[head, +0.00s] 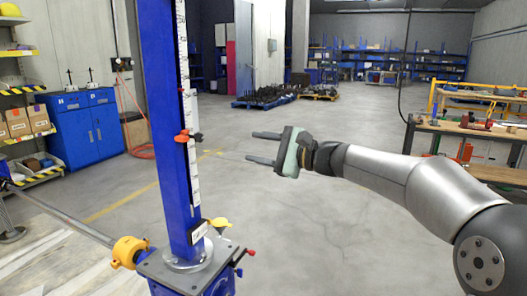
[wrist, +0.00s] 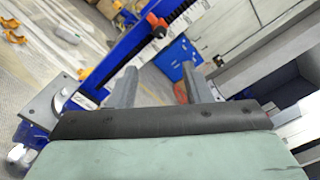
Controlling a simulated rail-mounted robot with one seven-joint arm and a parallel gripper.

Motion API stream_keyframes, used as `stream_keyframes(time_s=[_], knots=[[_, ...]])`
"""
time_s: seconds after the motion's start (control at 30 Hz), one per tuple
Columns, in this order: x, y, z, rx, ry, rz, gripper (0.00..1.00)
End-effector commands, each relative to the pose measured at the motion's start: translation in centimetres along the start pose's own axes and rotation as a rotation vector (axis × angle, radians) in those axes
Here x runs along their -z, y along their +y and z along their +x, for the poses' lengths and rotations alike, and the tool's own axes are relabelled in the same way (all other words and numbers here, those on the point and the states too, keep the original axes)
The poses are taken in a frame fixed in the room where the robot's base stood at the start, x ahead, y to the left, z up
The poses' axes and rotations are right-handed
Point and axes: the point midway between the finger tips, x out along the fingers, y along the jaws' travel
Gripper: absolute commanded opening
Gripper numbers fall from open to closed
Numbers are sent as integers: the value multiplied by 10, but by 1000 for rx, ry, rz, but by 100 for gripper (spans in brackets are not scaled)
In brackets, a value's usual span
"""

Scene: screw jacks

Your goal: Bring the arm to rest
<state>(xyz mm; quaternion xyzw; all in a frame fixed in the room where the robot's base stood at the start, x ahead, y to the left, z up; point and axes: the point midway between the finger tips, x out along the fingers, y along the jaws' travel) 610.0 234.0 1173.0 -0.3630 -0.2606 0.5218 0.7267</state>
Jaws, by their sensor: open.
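My gripper (head: 264,147) is open and empty in the head view. Its two fingers point left toward the blue column, with a gap between them. My arm reaches in from the right edge. In the wrist view my gripper (wrist: 160,88) shows its two fingers spread apart with nothing between them. The blue screw-jack column (head: 165,110) stands upright to the left of the gripper, apart from it in the head picture. It carries a white scale and an orange pointer (head: 187,136). The column also shows in the wrist view (wrist: 118,58), with the orange pointer (wrist: 157,25).
A grey base plate (head: 182,262) holds the column. A yellow-orange collar (head: 129,252) sits on a rod at left. Blue cabinets (head: 80,128) stand at left, and a workbench (head: 470,131) at right. The floor (head: 330,235) below my gripper is clear.

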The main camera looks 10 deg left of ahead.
Motion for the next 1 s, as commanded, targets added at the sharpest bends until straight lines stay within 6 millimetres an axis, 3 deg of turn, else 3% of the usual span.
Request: stream_keyframes(time_s=[0.43,0.57,0.67,0.77,0.9,1.0], knots=[[0,0,-9,-1,1,-1,44],[-5,18,-7,-71,35,-36,44],[-12,62,-13,-240,115,-125,44],[-20,123,-43,-493,215,-259,44],[-34,199,-118,-857,314,-446,44],[-48,240,-180,-1090,339,-561,44]])
